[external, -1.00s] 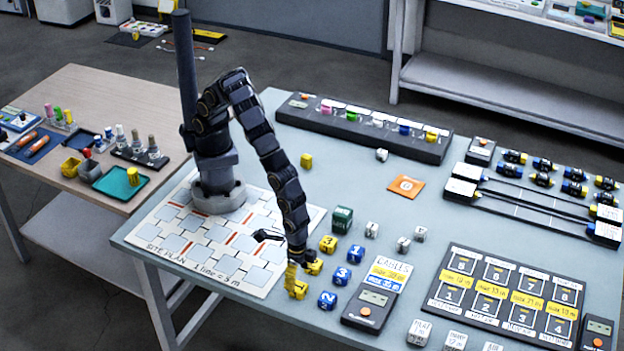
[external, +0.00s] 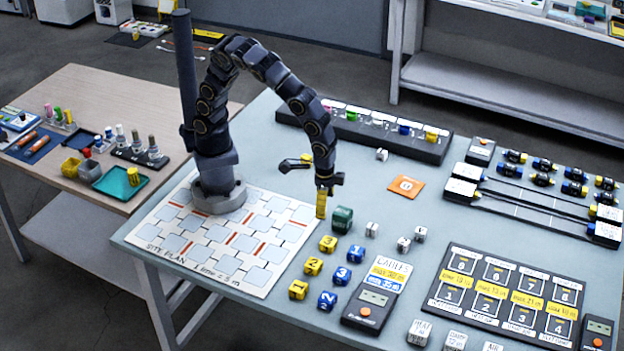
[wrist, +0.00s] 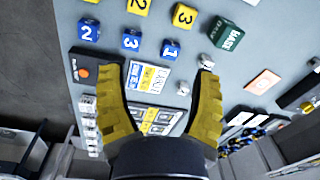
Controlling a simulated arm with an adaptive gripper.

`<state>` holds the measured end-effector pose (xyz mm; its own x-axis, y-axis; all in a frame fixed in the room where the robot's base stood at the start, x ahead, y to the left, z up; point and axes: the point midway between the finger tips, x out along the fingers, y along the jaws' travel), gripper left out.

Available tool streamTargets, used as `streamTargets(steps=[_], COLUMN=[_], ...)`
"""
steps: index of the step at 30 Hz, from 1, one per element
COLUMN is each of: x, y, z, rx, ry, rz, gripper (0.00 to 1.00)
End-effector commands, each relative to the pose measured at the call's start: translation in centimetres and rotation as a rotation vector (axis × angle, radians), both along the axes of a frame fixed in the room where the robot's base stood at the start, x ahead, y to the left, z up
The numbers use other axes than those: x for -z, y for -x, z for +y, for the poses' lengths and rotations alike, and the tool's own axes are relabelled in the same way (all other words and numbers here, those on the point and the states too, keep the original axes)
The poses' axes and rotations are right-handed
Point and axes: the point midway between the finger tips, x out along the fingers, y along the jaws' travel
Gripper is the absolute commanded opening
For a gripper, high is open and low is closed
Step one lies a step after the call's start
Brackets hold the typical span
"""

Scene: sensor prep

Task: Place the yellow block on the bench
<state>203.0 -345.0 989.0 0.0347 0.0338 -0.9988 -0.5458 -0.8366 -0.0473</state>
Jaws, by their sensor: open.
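A plain yellow block (external: 307,157) stands on the grey bench (external: 250,150), partly hidden behind a dark part of my arm. Yellow cubes numbered 1 (external: 298,289), 2 (external: 313,266) and 3 (external: 328,243) stand in a slanting row on the bench. In the wrist view, cube 3 (wrist: 185,16) and cube 2 (wrist: 139,5) show at the top. The frames do not show which one the task names. My gripper (external: 321,213) points down above the bench, left of the green BASE block (external: 343,218). In the wrist view its yellow fingers (wrist: 155,70) are spread apart with nothing between them.
Blue numbered cubes (external: 342,275) stand right of the yellow ones, with white cubes (external: 404,244) beyond. A dark rack (external: 360,130) lines the back. The site plan (external: 215,255) lies under my base.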

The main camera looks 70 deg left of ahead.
Motion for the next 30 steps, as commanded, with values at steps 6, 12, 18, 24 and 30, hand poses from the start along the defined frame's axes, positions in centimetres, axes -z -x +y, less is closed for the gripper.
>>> streamTargets(steps=[6, 12, 18, 24, 30], x=[-7.8, -11.4, -12.3, -12.2, -12.2], y=[-5.2, -0.8, 5.6, 8.6, 8.8], z=[16.1, 27.6, 33.1, 34.5, 34.6], rx=[-0.304, -0.485, -0.565, -0.581, -0.58], ry=[-0.024, -0.016, -0.002, -0.002, -0.003], rz=[0.027, 0.101, 0.156, 0.175, 0.177], gripper=[0.63, 0.63, 0.63, 0.63, 0.63])
